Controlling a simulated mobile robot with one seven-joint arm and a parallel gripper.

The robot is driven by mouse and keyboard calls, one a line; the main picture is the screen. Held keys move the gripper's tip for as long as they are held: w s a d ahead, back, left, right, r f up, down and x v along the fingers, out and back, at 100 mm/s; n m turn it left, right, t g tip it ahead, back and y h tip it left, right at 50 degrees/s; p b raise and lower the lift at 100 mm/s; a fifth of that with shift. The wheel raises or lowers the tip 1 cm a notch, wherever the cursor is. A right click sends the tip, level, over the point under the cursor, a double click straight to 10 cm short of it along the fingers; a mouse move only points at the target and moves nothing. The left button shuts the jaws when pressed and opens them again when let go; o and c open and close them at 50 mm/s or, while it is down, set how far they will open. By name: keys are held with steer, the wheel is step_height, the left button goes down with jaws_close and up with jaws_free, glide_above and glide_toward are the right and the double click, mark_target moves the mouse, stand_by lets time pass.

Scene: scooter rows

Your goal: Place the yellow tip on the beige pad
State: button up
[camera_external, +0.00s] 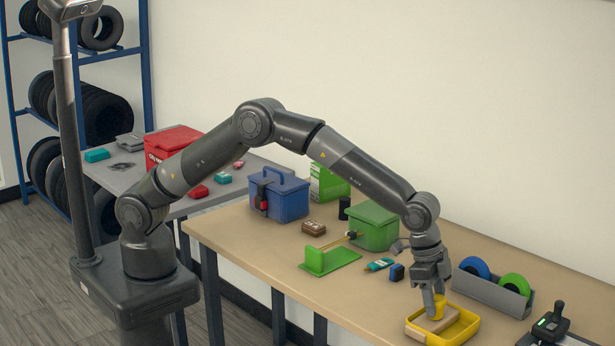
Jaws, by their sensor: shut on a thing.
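My gripper (438,292) points down at the right front of the wooden table. It is shut on the yellow tip (437,309), a small yellow piece partly hidden by the fingers. The beige pad (447,321) lies in a shallow yellow tray (467,335) directly below. The tip is at the pad's upper surface in this view; I cannot tell whether it touches the pad or is just above it.
A grey holder (490,297) with blue and green rings stands close to the right of the tray. A dark blue block (397,272), a teal item (380,265) and a green stand (330,262) lie to the left. A green box (372,228) is behind them.

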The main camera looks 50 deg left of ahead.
steer(key=shift+f, duration=0.2)
steer(key=o, duration=1)
steer(key=shift+c, duration=0.2)
steer(key=shift+r, duration=0.15)
steer(key=v, duration=1.2)
